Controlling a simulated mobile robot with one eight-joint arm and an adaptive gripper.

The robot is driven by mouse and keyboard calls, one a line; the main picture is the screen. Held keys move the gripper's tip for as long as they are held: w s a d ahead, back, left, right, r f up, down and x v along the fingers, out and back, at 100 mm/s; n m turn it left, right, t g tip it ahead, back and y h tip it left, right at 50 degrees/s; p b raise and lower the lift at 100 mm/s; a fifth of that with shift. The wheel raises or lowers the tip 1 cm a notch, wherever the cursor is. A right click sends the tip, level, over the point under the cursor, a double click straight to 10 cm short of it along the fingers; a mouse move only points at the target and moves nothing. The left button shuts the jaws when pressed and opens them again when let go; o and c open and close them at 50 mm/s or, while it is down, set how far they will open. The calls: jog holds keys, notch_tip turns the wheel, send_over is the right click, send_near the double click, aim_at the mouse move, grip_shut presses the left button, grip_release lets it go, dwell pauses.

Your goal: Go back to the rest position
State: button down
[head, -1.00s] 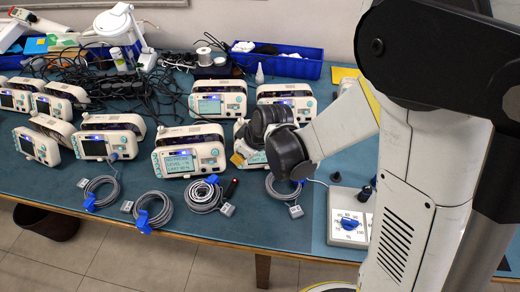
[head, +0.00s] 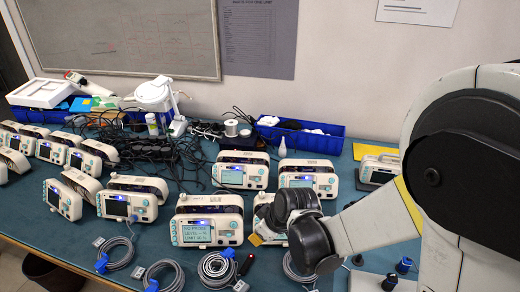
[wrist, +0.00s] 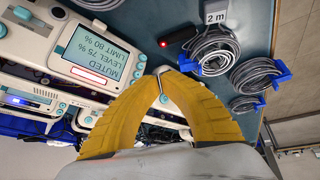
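My gripper (wrist: 161,78) shows in the wrist view as two yellow fingers whose tips meet. They appear shut, with no held object clear between them. In the head view, only a bit of yellow shows at the end of my dark wrist, in front of a front-row monitor (head: 262,200) that it partly hides. Left of it stands a monitor with a lit screen (head: 197,232). In the wrist view, a monitor screen (wrist: 103,55) reads MUTED, LEVEL 75 %, LIMIT 80 %.
More monitors (head: 128,206) stand on the blue-green table. Coiled grey cables (head: 217,268) lie along its front. A blue bin (head: 310,139) and a white lamp (head: 155,92) are at the back. A dial box (head: 380,283) sits at lower right, near my arm.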

jog(key=s+d+r+m+t+h, duration=0.2)
jog(key=s+d+r+m, duration=0.7)
jog(key=s+d+r, duration=0.6)
jog(key=shift+s+d+r+t+h, duration=0.2)
jog(key=shift+r+t+h, duration=0.15)
jog(key=shift+h, duration=0.35)
